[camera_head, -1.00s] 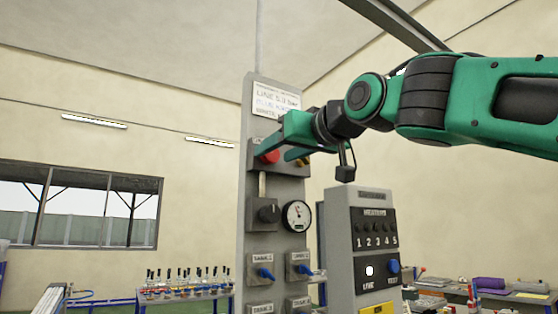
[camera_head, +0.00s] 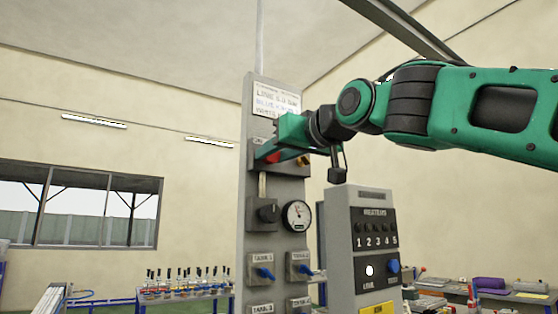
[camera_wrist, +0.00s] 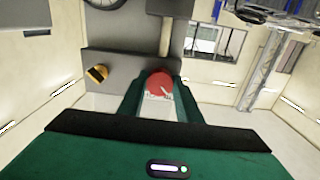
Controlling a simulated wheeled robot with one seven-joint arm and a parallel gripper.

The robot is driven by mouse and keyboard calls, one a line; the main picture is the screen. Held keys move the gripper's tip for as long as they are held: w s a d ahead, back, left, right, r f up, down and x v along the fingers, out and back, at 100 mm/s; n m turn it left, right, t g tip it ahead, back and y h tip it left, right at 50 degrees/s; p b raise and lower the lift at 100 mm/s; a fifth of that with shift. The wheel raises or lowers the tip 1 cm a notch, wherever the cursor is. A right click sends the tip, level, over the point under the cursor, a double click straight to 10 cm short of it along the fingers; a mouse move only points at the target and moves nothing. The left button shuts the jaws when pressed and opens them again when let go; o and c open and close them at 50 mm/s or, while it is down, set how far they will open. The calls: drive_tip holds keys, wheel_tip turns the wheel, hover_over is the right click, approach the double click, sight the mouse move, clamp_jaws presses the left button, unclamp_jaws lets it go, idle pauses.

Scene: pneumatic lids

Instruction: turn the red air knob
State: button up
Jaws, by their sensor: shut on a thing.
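The red air knob (camera_head: 273,157) sits on a grey box near the top of the tall grey panel (camera_head: 256,190). My gripper (camera_head: 268,152) reaches it from the right, and its green fingers hide part of the knob in the head view. In the wrist view the round red knob (camera_wrist: 160,84) lies between the tips of my two green fingers (camera_wrist: 158,92). The fingers are shut on it, one at each side. A white mark shows on the knob's face, too small to read.
A grey control box (camera_head: 364,240) stands to the right, under my arm. A sign (camera_head: 275,98) hangs above.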

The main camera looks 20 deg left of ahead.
drive_tip(key=shift+w+d+m, duration=0.15)
drive_tip(key=shift+m, duration=0.25)
drive_tip(key=m, duration=0.8)
drive_tip(key=shift+m, duration=0.3)
drive_tip(key=m, duration=0.8)
drive_tip(key=shift+w, duration=0.1)
drive_tip(key=shift+f+m, duration=0.1)
drive_tip(key=shift+m, duration=0.3)
drive_tip(key=o, duration=1)
drive_tip(key=shift+o, duration=0.2)
